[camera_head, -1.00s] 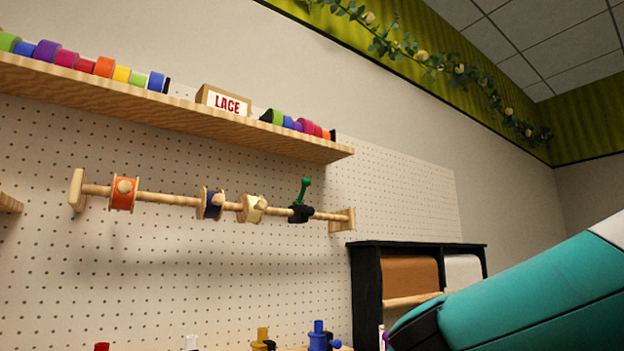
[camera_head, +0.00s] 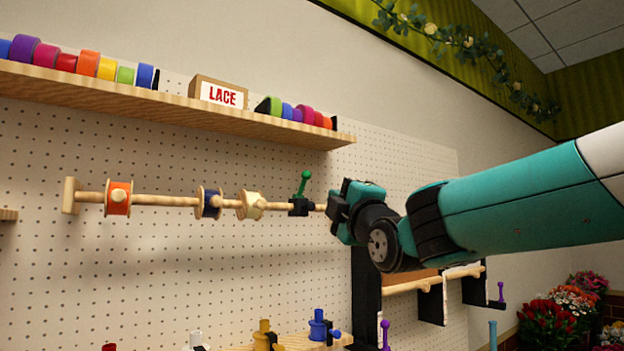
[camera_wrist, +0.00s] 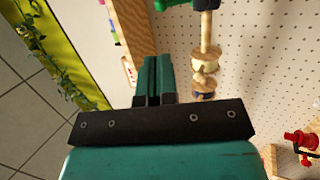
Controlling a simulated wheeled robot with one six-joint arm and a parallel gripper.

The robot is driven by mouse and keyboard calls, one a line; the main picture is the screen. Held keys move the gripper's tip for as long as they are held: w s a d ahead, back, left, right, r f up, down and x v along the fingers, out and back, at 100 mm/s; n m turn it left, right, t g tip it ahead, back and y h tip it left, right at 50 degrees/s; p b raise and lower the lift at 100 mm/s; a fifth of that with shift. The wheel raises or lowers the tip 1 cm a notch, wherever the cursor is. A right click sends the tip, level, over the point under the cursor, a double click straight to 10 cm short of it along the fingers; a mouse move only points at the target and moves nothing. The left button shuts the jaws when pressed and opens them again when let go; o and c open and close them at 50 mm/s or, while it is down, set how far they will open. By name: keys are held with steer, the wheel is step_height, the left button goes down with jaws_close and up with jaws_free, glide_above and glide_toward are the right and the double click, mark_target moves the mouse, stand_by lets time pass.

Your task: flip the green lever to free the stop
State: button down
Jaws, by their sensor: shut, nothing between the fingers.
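The green lever (camera_head: 304,183) stands up, tilted slightly right, from the black stop (camera_head: 299,207) near the right end of the wooden rod (camera_head: 165,200). Green and black parts of the lever and stop also show at the top edge of the wrist view, where the green lever (camera_wrist: 165,5) is cut off by the frame. My gripper (camera_head: 338,207) is just right of the lever, in front of the rod's right end, and hides the end bracket. In the wrist view my gripper (camera_wrist: 153,62) has its fingers together and empty, beside the rod and apart from the lever.
An orange spool (camera_head: 118,198), a navy spool (camera_head: 208,203) and a cream spool (camera_head: 252,205) hang on the rod. Below the rod the pegboard (camera_head: 180,270) is clear.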

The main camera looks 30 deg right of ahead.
mark_target(308, 176)
steer(key=p+x, duration=0.8)
steer(key=x, duration=0.5)
steer(key=shift+r+p, duration=0.2)
steer(key=shift+p, duration=0.15)
steer(key=shift+w, duration=0.4)
steer(key=shift+r, duration=0.1)
